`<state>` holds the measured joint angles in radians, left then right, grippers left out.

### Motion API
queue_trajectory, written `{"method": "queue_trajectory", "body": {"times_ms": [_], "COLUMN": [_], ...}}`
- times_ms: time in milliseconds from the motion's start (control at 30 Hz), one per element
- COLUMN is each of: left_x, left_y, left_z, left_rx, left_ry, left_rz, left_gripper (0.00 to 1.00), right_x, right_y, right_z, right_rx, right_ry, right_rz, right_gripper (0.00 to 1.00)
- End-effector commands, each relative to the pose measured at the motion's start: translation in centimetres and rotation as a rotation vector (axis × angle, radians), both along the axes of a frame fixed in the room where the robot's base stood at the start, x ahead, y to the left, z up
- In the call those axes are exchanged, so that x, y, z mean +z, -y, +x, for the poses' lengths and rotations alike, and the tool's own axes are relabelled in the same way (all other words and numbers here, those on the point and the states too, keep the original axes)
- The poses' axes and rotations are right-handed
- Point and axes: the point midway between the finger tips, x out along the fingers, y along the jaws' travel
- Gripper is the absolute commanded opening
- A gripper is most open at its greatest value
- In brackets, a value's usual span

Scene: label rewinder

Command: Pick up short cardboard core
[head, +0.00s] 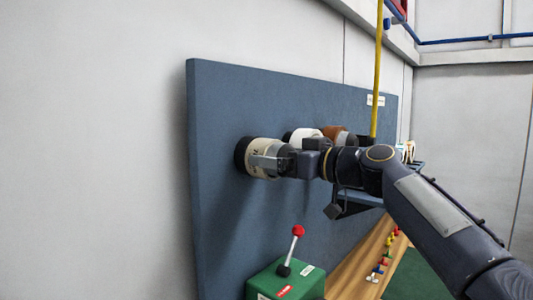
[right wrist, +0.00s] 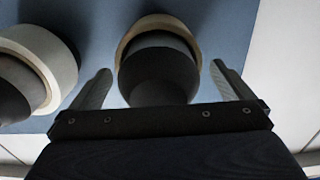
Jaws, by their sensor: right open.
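A short cream-tan core (head: 254,150) sits around a dark round hub on the blue panel. In the right wrist view the core shows as a tan ring (right wrist: 158,22) behind the dark hub end (right wrist: 158,75). My right gripper (head: 268,162) is open at this hub. In the right wrist view my right gripper's fingers (right wrist: 160,82) stand one on each side of the hub, with gaps visible between them and it. The far part of the ring is hidden behind the hub. My left gripper is not in view.
A white roll (right wrist: 55,50) on another hub is close beside, at the left of the right wrist view. A brown roll (head: 333,132) is farther along the panel (head: 215,110). A green box with a red-knobbed lever (head: 298,231) stands below. A yellow pole (head: 377,80) rises behind.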

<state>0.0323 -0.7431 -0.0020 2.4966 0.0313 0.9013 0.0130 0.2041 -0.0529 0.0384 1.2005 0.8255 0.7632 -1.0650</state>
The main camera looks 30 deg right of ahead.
Motion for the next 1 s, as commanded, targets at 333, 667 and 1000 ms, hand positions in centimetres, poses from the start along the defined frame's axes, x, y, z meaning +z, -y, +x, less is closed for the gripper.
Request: {"method": "queue_trajectory", "body": {"times_ms": [333,667,1000], "left_x": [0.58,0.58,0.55], "left_y": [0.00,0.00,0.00], "left_z": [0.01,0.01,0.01], "left_rx": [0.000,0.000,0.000], "left_ry": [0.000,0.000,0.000], "left_rz": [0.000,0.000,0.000], "left_gripper": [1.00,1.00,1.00], "right_x": [0.00,0.00,0.04], "right_y": [-0.54,-0.52,-0.57], "right_z": [1.38,1.35,1.33], "right_rx": [-0.001,-0.001,-0.001], "right_ry": [0.001,0.000,0.001], "right_rz": [-0.001,-0.001,-0.001], "right_gripper": [1.00,0.62,0.55]}}
